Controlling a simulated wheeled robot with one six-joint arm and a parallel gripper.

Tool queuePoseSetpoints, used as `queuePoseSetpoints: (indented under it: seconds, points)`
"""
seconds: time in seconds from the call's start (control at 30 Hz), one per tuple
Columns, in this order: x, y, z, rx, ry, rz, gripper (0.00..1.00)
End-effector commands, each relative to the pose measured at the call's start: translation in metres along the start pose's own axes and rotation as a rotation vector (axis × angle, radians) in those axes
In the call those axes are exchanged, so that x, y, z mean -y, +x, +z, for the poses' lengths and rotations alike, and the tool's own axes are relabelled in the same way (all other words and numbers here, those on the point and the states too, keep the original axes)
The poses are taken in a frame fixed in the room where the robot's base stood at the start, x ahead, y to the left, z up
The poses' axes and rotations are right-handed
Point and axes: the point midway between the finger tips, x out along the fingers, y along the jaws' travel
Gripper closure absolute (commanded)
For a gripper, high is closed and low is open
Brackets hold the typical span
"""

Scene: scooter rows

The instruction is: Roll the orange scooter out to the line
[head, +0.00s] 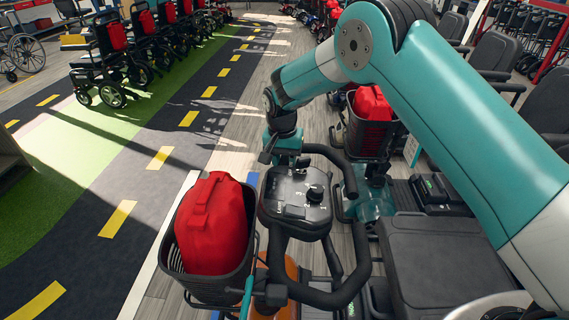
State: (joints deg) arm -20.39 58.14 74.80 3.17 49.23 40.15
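The orange scooter (297,197) stands close in front of me, seen from above. Its black console and looped handlebar are in the middle of the view, with orange bodywork showing low beneath them. A black basket (208,287) on its left side holds a red bag (211,225). My gripper (284,152) is at the far side of the console, by the upper end of the handlebar. My wrist and the handlebar hide its fingers, so I cannot tell whether it grips. A white line (158,252) runs along the floor to the left, with the basket close beside it.
A teal scooter (367,202) with a red bag in its basket stands just beyond, and black seats fill the right. A dark lane (150,160) with yellow dashes lies clear to the left. Wheelchairs (103,62) line its far side.

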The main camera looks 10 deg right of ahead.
Motion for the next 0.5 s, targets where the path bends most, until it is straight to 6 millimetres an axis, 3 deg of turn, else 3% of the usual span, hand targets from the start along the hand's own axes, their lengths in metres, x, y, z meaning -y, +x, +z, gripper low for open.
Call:
queuePoseSetpoints:
  seconds: [0.3,0.5]
  points:
    - [0.015,-0.001,0.001,-0.008,0.010,-0.008,1.00]
    - [0.011,-0.001,-0.001,-0.006,0.013,-0.005,1.00]
